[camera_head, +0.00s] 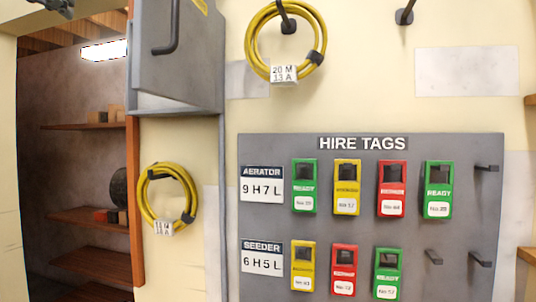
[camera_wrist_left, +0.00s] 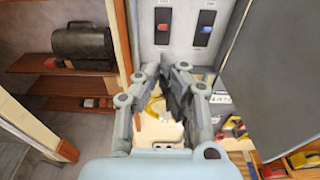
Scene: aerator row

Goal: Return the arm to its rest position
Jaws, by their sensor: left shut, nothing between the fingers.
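My left gripper (camera_wrist_left: 172,78) shows in the left wrist view, shut and empty. Its grey fingers point up the picture, just below a grey panel (camera_wrist_left: 182,12) with a red switch (camera_wrist_left: 162,27) and a blue switch (camera_wrist_left: 206,29). The fingers hide part of a yellow coil (camera_wrist_left: 155,107). I cannot make out either gripper in the head view. The right gripper is in neither view.
A grey tag board (camera_head: 370,228) has an aerator row of green, yellow, red and green tags, with an empty hook (camera_head: 486,168). Yellow cable coils hang above (camera_head: 253,42) and left (camera_head: 145,190). A grey cabinet (camera_head: 175,65) juts out beside wooden shelves (camera_head: 85,220).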

